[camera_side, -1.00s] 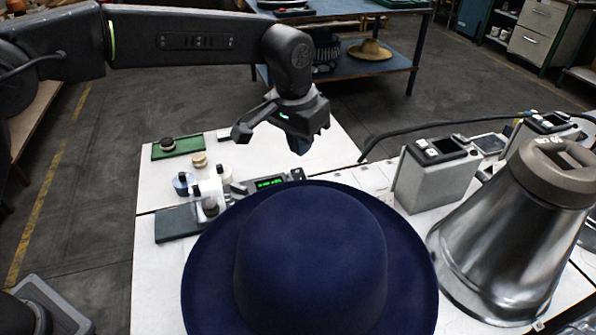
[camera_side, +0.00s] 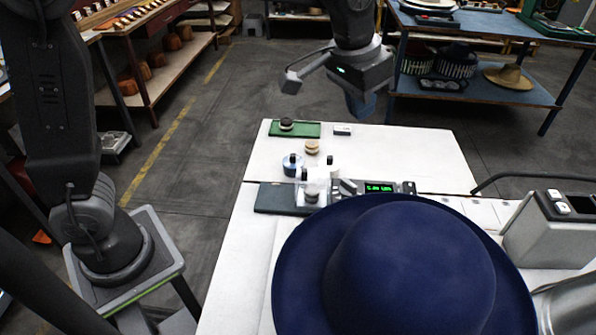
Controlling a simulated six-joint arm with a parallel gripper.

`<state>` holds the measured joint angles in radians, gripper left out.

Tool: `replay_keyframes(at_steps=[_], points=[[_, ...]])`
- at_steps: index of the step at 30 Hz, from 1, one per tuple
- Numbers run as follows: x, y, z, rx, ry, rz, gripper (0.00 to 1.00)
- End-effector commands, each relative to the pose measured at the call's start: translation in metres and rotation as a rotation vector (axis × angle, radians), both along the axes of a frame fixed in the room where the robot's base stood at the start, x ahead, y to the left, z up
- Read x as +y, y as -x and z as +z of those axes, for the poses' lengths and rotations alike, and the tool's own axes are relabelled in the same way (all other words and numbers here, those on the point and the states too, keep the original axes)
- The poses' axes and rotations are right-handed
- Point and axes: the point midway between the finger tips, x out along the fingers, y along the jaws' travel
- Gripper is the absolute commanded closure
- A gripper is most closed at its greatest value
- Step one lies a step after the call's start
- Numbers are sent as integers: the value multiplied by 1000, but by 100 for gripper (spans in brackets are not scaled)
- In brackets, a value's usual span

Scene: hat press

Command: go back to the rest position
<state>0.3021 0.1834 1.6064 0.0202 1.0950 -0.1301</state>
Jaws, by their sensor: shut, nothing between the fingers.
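My gripper (camera_side: 362,108) hangs in the air at the top of the side view, beyond the far edge of the white table (camera_side: 395,150). It points down and is shut, with nothing held. It is well clear of the large navy blue hat (camera_side: 410,265), which sits at the near end of the table, brim down and crown up. The upper part of my arm runs out of the top of the picture.
On the table stand a green tray (camera_side: 308,130), a blue-capped jar (camera_side: 292,165), a tan knob-like piece (camera_side: 312,147) and a device with a green display (camera_side: 380,188). A grey box (camera_side: 550,232) stands at right. A blue bench (camera_side: 500,25) with hats stands behind.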

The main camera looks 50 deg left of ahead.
Motion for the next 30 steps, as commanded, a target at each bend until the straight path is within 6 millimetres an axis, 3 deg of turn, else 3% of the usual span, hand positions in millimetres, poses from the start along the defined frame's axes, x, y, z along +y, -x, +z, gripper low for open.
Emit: replay_keyframes(at_steps=[3,7,12,16,21,30], points=[[37,39,17,-48,10,38,100],[70,84,22,-97,16,75,100],[102,143,11,-160,18,124,100],[118,179,-5,-201,14,154,100],[127,205,-22,-231,10,178,100],[128,211,-28,-235,8,182,100]])
